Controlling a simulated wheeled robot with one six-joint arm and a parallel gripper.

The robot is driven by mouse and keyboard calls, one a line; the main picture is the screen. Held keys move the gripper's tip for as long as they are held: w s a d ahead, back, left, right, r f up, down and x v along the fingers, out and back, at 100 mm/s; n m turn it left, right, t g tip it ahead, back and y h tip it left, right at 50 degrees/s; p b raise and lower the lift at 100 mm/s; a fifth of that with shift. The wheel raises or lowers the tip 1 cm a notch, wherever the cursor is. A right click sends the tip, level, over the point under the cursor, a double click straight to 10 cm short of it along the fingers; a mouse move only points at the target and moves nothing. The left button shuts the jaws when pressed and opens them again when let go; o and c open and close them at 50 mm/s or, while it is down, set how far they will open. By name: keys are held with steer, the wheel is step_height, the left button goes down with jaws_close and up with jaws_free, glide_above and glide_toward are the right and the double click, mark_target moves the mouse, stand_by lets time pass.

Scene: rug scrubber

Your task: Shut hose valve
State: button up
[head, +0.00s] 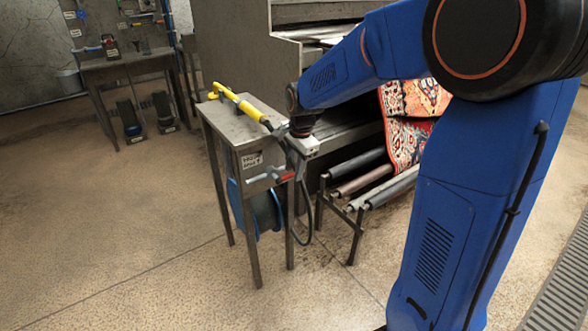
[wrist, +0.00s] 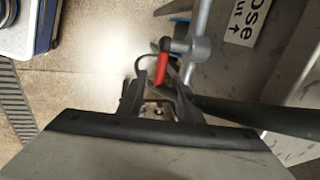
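The hose valve is a grey metal fitting (wrist: 197,50) with a red lever (wrist: 162,65) in the wrist view. In the head view the red lever (head: 288,177) shows at the front edge of a small metal table. My gripper (wrist: 160,82) has its dark fingers apart, one on each side of the lever's end. I cannot tell whether either finger touches it. In the head view my gripper (head: 301,172) is small and close to the valve. A label (wrist: 249,22) by the valve reads partly "ose" and "ut" with an arrow.
A yellow-handled wand (head: 238,103) lies on the metal table (head: 222,117). A blue hose reel (head: 262,208) sits under it, and a dark hose (head: 306,228) hangs down. Rollers (head: 362,187) and a patterned rug (head: 407,125) stand right of the table. The floor at left is clear.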

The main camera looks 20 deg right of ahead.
steer(key=shift+f, duration=0.1)
jaws_close()
